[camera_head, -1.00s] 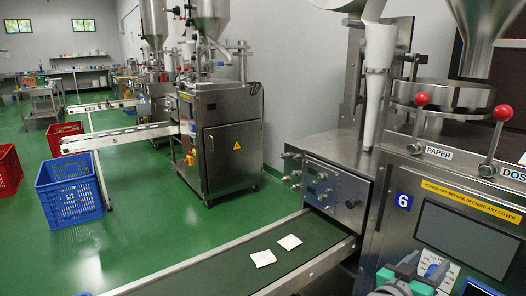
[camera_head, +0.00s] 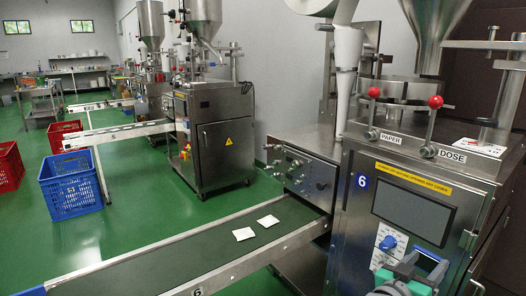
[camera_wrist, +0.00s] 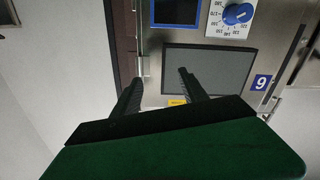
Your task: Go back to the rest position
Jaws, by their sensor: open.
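My gripper (camera_head: 422,269) shows at the bottom right of the head view, in front of the panel of machine 6. In the wrist view my gripper (camera_wrist: 158,78) has its two dark fingers spread apart, with nothing between them. Beyond the fingers is the machine's dark display (camera_wrist: 225,66), seen upside down. The blue dial (camera_wrist: 238,14) and a blue-framed screen (camera_wrist: 177,10) are at the top of that view. I cannot tell the exact gap between fingers and panel, but no contact shows.
Machine 6 (camera_head: 340,218) carries two red-knobbed levers, PAPER (camera_head: 373,112) and DOSE (camera_head: 431,125). Two white teabags (camera_head: 256,227) lie on its green conveyor (camera_head: 165,264). A blue crate (camera_head: 72,190) and red crates stand at left. Green floor is clear between the crates and conveyor.

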